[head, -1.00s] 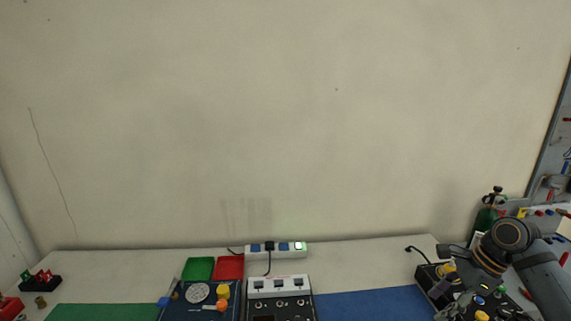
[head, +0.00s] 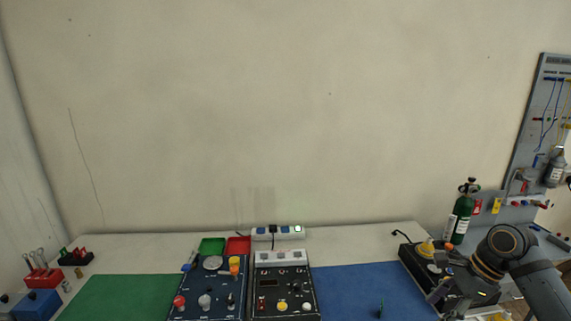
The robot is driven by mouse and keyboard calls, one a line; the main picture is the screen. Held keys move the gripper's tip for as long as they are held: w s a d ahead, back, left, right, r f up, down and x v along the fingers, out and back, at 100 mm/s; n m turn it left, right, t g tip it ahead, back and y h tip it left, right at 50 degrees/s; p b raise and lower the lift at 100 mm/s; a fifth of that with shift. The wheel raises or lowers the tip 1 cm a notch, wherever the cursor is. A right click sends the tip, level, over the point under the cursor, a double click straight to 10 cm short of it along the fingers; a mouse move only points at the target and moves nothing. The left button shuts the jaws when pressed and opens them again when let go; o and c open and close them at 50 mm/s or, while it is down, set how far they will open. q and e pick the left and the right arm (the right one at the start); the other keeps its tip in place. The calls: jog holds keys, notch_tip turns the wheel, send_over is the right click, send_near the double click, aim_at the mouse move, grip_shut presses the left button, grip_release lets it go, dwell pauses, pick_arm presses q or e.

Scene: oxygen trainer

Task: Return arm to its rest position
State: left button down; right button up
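My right arm (head: 500,250) comes in at the right edge of the head view, bent over the right end of the bench. Its gripper (head: 446,284) points down and left, in front of a black device with a yellow knob (head: 427,248). The gripper covers part of that device. The fingers are small and overlap the device, so I cannot tell whether they are open or shut, or whether they touch it. My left gripper is not in view.
A green oxygen cylinder (head: 461,215) stands behind my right arm, near a tool board (head: 545,120). A blue mat (head: 350,290), two control panels (head: 210,285) (head: 284,290) and a green mat (head: 125,297) lie to the left. The blue mat is mostly clear.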

jog(key=s+a+f+n+h, duration=0.1)
jog(key=s+a+f+n, duration=0.4)
jog(key=f, duration=0.3)
jog(key=s+a+f+n+h, duration=0.1)
jog(key=s+a+f+n, duration=0.1)
jog(key=a+f+n, duration=0.4)
jog(key=s+f+n+t+h, duration=0.2)
jog(key=s+n+h, duration=0.1)
jog(key=s+n, duration=0.8)
notch_tip(320, 180, down, 34)
jog(key=s+d+g+b, duration=0.1)
jog(key=s+d+b, duration=0.1)
jog(key=b, duration=0.4)
pick_arm(q)
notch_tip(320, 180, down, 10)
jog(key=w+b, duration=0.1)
jog(key=b, duration=0.3)
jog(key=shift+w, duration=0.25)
pick_arm(e)
jog(key=s+d+f+g, duration=0.1)
jog(key=s+f, duration=1.7)
jog(key=f, duration=0.1)
jog(key=shift+d+m, duration=0.15)
jog(key=shift+m, duration=0.25)
